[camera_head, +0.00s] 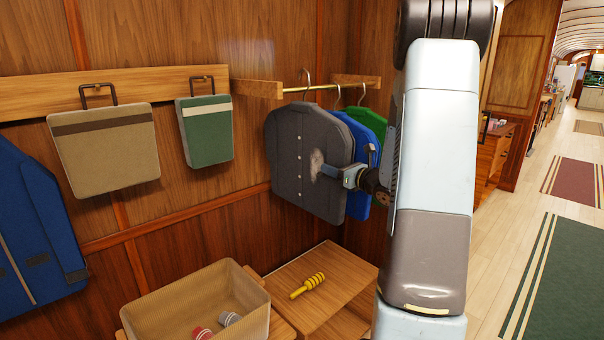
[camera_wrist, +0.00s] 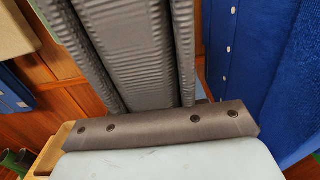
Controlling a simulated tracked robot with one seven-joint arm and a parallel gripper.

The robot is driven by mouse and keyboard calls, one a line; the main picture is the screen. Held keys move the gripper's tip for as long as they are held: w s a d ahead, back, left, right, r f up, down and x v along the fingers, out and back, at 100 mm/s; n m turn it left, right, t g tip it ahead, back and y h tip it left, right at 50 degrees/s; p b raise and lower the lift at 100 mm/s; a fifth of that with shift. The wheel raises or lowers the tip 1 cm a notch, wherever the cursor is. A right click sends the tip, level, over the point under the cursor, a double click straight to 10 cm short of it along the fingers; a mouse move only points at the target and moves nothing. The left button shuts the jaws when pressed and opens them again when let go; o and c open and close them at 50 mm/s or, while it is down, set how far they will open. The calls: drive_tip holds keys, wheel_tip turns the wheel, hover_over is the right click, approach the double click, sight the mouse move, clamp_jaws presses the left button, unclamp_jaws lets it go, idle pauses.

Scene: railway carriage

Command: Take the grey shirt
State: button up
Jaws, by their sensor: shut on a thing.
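The grey shirt (camera_head: 300,150) hangs from a hanger on the brass rail, with a column of pale buttons and a fuzzy pale patch near its right edge. My gripper (camera_head: 332,171) is shut on the shirt's right edge, beside that patch. The fingertips are partly hidden by the cloth. In the wrist view, ribbed grey-brown parts fill the top middle, and I cannot tell shirt from gripper there. A blue shirt (camera_head: 363,150) hangs just behind the grey one; its buttons show in the wrist view (camera_wrist: 245,50). A green shirt (camera_head: 377,122) hangs behind that.
A beige bag (camera_head: 105,155) and a green bag (camera_head: 207,140) hang on wall hooks. A blue coat (camera_head: 35,225) hangs at far left. Below are a woven basket (camera_head: 165,305) with small items and a wooden box (camera_head: 335,270) with a yellow object (camera_head: 308,285). The aisle at right is open.

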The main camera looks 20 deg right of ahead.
drive_tip(key=v, duration=0.7)
idle(0.9)
drive_tip(key=shift+r, duration=0.1)
